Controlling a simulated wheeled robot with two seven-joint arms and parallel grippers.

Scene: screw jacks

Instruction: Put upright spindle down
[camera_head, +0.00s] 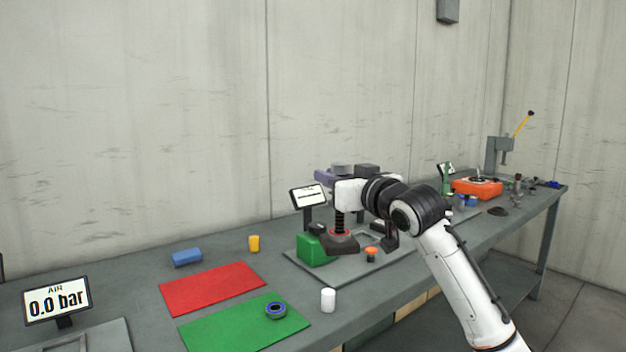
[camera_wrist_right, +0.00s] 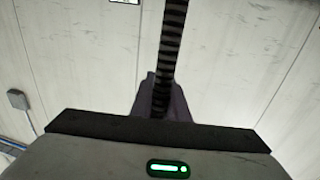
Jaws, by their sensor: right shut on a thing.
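The spindle is a dark threaded rod (camera_head: 340,222), upright in the head view beneath my right gripper (camera_head: 346,203). Its lower end is at a dark block with a red ring (camera_head: 341,244); I cannot tell whether it touches or sits inside. The right wrist view shows the threaded spindle (camera_wrist_right: 170,50) rising from behind the dark gripper edge. My right gripper is shut on the spindle; its fingertips are mostly hidden by the wrist. My left gripper is not in view.
The grey fixture plate (camera_head: 300,262) bears a green block (camera_head: 310,249), a small screen (camera_head: 308,196) and an orange-topped button (camera_head: 371,252). A red mat (camera_head: 210,288), a green mat (camera_head: 235,325) with a blue ring (camera_head: 276,310), and a white cylinder (camera_head: 328,300) are nearer.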

